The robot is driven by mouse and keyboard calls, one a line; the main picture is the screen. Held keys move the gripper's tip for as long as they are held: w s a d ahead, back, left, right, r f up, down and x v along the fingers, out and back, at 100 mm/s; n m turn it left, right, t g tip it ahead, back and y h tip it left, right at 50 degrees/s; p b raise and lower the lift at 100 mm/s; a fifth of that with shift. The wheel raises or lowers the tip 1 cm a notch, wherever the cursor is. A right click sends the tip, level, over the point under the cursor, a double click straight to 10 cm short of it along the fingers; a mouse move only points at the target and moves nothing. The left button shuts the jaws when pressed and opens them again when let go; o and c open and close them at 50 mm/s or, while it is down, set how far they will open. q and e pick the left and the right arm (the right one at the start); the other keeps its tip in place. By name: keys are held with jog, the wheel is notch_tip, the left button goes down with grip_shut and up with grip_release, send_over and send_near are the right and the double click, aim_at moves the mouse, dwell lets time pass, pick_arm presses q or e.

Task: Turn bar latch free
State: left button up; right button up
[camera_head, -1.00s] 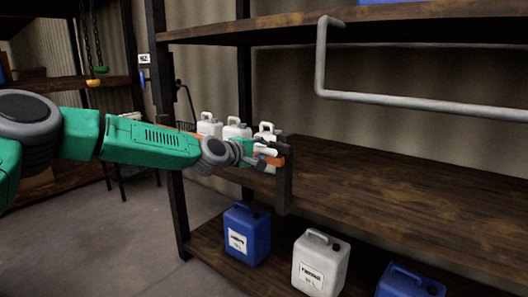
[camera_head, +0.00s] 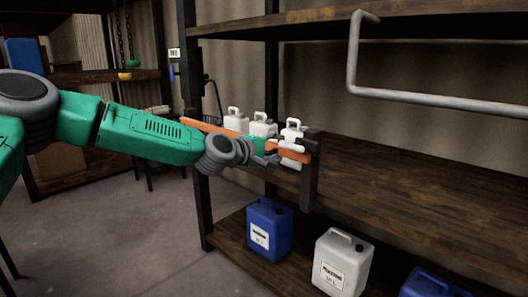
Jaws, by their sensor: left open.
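An orange bar (camera_head: 292,154) lies across the front of the middle shelf, before the white jugs. Its right end meets a dark upright bracket (camera_head: 309,184). My left gripper (camera_head: 272,158) is open at the front of the bar, close to its right end. Whether the fingers touch the bar I cannot tell. My forearm and wrist hide much of the bar's middle. My right gripper is not in view.
Several white jugs (camera_head: 236,121) stand behind the bar. A blue canister (camera_head: 268,228) and a white canister (camera_head: 341,262) stand on the lower shelf. A grey pipe rail (camera_head: 440,100) runs at upper right. The middle shelf is bare right of the bracket.

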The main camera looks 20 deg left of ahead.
pick_arm(q)
jog(key=f+v, duration=0.1)
jog(key=v, duration=0.5)
jog(key=shift+a+r, duration=0.25)
